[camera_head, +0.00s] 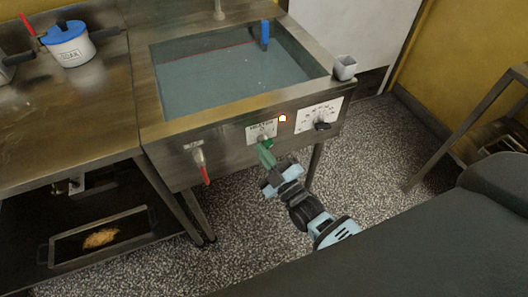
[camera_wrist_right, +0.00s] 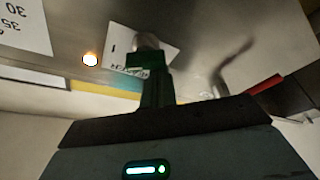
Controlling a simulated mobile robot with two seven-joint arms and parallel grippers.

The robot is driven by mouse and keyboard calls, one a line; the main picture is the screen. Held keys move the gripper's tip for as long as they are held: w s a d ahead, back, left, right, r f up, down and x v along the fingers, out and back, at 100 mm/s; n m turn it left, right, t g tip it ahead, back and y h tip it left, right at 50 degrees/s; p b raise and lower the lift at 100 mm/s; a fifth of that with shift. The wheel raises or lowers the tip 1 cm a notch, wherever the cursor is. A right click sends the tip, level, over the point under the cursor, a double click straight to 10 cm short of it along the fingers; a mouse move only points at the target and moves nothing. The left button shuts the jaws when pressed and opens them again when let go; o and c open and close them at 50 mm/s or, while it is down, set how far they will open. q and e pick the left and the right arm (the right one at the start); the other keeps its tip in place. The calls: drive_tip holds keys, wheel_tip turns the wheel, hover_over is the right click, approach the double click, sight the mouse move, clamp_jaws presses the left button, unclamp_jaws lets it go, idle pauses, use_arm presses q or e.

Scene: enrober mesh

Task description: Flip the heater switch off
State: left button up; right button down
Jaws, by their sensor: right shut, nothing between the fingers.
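The heater switch (camera_wrist_right: 147,41) is a small metallic stub on a white label plate (camera_head: 256,133) at the middle of the steel tank's front panel. In the wrist view the plate (camera_wrist_right: 122,48) appears turned around. An orange-white indicator light (camera_head: 282,118) glows beside the plate; it also shows in the wrist view (camera_wrist_right: 90,59). My right gripper (camera_head: 265,152) is shut and empty, its green fingertips right at the switch. In the wrist view the fingertips (camera_wrist_right: 147,60) overlap the switch's lower part; I cannot tell whether they touch. My left gripper is out of view.
A dial plate with a black knob (camera_head: 322,126) is right of the switch. A red-handled drain valve (camera_head: 204,172) projects on the left. The water-filled tank (camera_head: 225,113) holds a blue-handled item (camera_head: 265,35). A small grey cup (camera_head: 345,68) stands on its right rim.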

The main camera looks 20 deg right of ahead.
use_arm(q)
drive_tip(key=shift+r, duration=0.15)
use_arm(e)
drive_tip(key=n+g+p, duration=0.1)
drive_tip(key=n, duration=0.2)
drive_tip(key=shift+f+y, duration=0.2)
drive_tip(key=shift+y, duration=0.2)
drive_tip(key=n, duration=0.1)
drive_tip(key=n+g+p, duration=0.1)
drive_tip(key=n, duration=0.1)
drive_tip(key=shift+d+f+n, duration=0.15)
drive_tip(key=shift+n, duration=0.15)
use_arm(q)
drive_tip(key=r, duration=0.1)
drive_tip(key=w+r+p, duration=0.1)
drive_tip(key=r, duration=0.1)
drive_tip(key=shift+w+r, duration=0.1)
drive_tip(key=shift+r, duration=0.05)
use_arm(e)
drive_tip(key=n, duration=0.2)
drive_tip(key=n+g, duration=0.1)
drive_tip(key=n, duration=0.1)
drive_tip(key=shift+d+f+g, duration=0.1)
drive_tip(key=shift+f+g, duration=0.2)
drive_tip(key=shift+f, duration=0.05)
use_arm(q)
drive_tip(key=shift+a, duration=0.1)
use_arm(e)
drive_tip(key=shift+n, duration=0.3)
